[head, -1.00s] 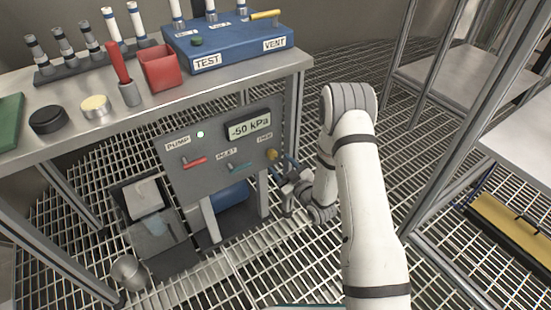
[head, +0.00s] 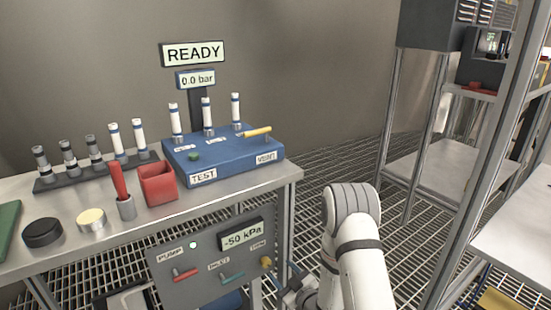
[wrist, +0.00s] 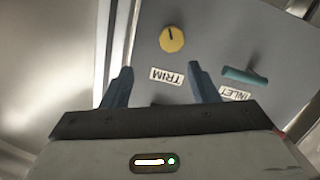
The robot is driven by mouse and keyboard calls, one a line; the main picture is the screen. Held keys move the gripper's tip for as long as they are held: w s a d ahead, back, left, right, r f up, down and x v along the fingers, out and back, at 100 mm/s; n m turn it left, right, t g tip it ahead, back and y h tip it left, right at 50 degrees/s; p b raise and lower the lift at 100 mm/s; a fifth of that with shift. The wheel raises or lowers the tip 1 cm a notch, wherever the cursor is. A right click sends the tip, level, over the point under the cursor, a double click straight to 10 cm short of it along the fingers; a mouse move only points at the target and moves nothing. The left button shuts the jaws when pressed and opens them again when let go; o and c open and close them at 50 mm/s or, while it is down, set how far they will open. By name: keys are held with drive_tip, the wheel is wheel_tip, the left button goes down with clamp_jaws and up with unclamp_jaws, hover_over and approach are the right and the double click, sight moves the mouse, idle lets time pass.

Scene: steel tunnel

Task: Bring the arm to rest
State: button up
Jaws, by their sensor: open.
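My arm (head: 354,240) reaches down at the right of the bench, its elbow bent at the top. My gripper (wrist: 158,85) is open and empty in the wrist view, its two blue fingers apart. It faces the grey pump panel (head: 202,262), with the yellow TRIM knob (wrist: 172,39) ahead of the fingers and the teal INLET handle (wrist: 245,76) to the right. The gripper looks apart from the knob. In the head view the gripper is low beside the panel's right edge and partly cut off by the frame. The panel display (head: 241,235) reads -50 kPa.
The bench (head: 245,187) holds a blue test block (head: 222,156) with several upright tubes, a red cup (head: 158,184) and a tube rack (head: 100,173). A sign (head: 193,54) reads READY, another (head: 196,79) 0.0 bar. A metal shelf frame (head: 480,160) stands right; grating floor lies between.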

drive_tip(key=s+d+r+m+g+h+p, duration=0.1)
drive_tip(key=d+r+m+g+h+p, duration=0.3)
drive_tip(key=r, duration=0.7)
drive_tip(key=s+d+r+n+t+h+p, duration=0.1)
drive_tip(key=d+r+p, duration=0.2)
drive_tip(key=r+p, duration=0.5)
drive_tip(key=s+d+r+m+g+h+p, duration=0.1)
drive_tip(key=d+r+m+g+h+p, duration=0.15)
drive_tip(key=r, duration=1.05)
drive_tip(key=s+d+r+m+g+h+p, duration=0.1)
drive_tip(key=s+r+m+g+p, duration=0.4)
drive_tip(key=s+r+p, duration=0.9)
drive_tip(key=s+d+r+g, duration=0.1)
drive_tip(key=s+r, duration=0.7)
drive_tip(key=s, duration=0.4)
drive_tip(key=shift+s+d+r+h, duration=0.35)
drive_tip(key=shift+s+r, duration=0.05)
